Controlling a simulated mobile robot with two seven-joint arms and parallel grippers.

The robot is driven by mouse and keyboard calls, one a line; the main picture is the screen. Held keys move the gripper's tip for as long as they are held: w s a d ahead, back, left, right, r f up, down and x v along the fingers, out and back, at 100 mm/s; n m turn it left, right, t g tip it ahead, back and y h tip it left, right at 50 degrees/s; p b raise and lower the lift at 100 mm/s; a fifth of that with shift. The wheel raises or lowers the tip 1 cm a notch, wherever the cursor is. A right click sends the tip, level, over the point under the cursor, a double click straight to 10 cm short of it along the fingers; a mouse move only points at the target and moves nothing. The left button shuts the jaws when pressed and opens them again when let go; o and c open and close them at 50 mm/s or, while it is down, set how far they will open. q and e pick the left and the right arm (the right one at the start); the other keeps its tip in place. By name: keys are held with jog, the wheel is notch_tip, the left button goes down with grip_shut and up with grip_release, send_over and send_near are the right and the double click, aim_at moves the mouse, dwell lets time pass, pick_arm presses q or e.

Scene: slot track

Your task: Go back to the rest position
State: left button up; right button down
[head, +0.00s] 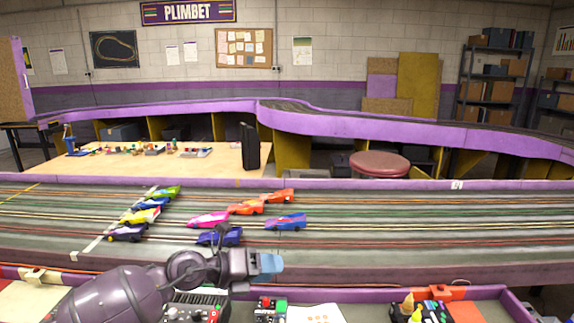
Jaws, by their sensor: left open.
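My left arm comes in from the lower left of the head view. Its left gripper (270,263) is over the near edge of the slot track (400,250), with its pale blue fingertips pointing right. It is open, and I see nothing between the fingers. Several toy cars stand on the track beyond it, among them a dark blue car (220,236), a blue and red car (286,222) and a pink car (209,219). My right gripper is not in view.
Below the track, a near bench holds a control box (270,308), a white sheet (314,314) and a purple-edged tray (505,297) with bottles. Behind the track are a wooden table (110,168) with small parts and a red stool (379,165). The right side of the track is clear.

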pick_arm(q)
jog(key=s+a+r+n+t+h, duration=0.2)
jog(key=a+r+n+t, duration=0.1)
jog(key=n+t, duration=0.75)
jog(key=s+a+f+n+t+y, duration=0.25)
jog(key=a+f+n+y, duration=0.65)
jog(key=n, duration=0.6)
jog(key=s+a+f+n+g+y, duration=0.2)
jog(key=s+a+f+n, duration=0.1)
jog(key=s+f, duration=0.4)
jog(key=s+a+f+n+g+y, duration=0.2)
jog(key=s+a+f+n+g, duration=0.1)
jog(key=s+f, duration=0.4)
jog(key=s+a+f+n+g+y, duration=0.2)
jog(key=s+a+f+n, duration=0.3)
jog(key=s, duration=0.7)
notch_tip(320, 180, down, 2)
jog(key=shift+s+f+n+y, duration=0.1)
jog(key=shift+s+n+y, duration=0.15)
jog(key=shift+n+y, duration=0.1)
jog(key=shift+a, duration=0.1)
jog(key=shift+c, duration=0.2)
jog(key=shift+c, duration=0.4)
